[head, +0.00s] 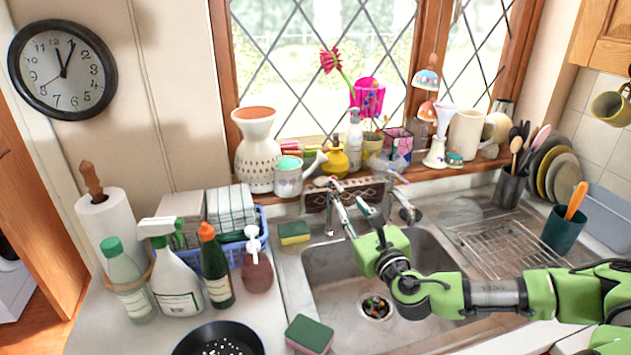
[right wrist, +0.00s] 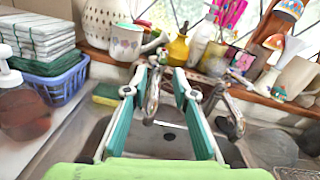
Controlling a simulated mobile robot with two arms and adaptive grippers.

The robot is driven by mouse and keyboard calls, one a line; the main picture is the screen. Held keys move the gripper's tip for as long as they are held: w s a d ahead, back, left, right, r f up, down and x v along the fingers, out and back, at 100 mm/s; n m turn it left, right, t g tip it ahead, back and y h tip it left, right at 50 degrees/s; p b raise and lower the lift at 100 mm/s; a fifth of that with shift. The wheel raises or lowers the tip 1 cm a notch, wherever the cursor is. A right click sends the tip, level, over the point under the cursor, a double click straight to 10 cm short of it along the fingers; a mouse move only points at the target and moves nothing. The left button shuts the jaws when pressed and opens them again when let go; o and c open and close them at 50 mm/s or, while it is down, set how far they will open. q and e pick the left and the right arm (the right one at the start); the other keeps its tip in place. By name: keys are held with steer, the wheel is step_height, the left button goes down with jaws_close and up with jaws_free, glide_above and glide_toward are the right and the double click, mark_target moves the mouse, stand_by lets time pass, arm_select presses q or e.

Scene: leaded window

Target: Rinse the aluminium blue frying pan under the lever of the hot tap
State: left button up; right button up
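A dark frying pan (head: 218,340), looking black rather than blue, is cut off by the bottom edge of the head view, on the counter left of the sink; something small and speckled shows in it. My right gripper (head: 352,200) is over the back of the sink (head: 325,268) at the left part of the metal tap. In the right wrist view its two teal fingers (right wrist: 160,82) are apart, with a metal tap part (right wrist: 153,95) showing between them. I cannot tell whether they touch it. Which lever is hot is not clear. My left gripper is not in view.
A green sponge (head: 294,233) lies behind the sink's left edge, another (head: 309,335) at its front left. A spray bottle (head: 172,270), other bottles and a blue basket (head: 235,250) crowd the left counter. A wire rack (head: 508,245) stands right of the basin.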

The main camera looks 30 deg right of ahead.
mark_target(333, 178)
steer(key=w+d+p, duration=0.1)
steer(key=w, duration=0.3)
steer(key=w+d+p, duration=0.1)
steer(key=w, duration=0.3)
steer(key=w+d+p, duration=0.1)
steer(key=w, duration=0.4)
steer(key=shift+w+d, duration=0.1)
steer(key=shift+d, duration=0.05)
jaws_close()
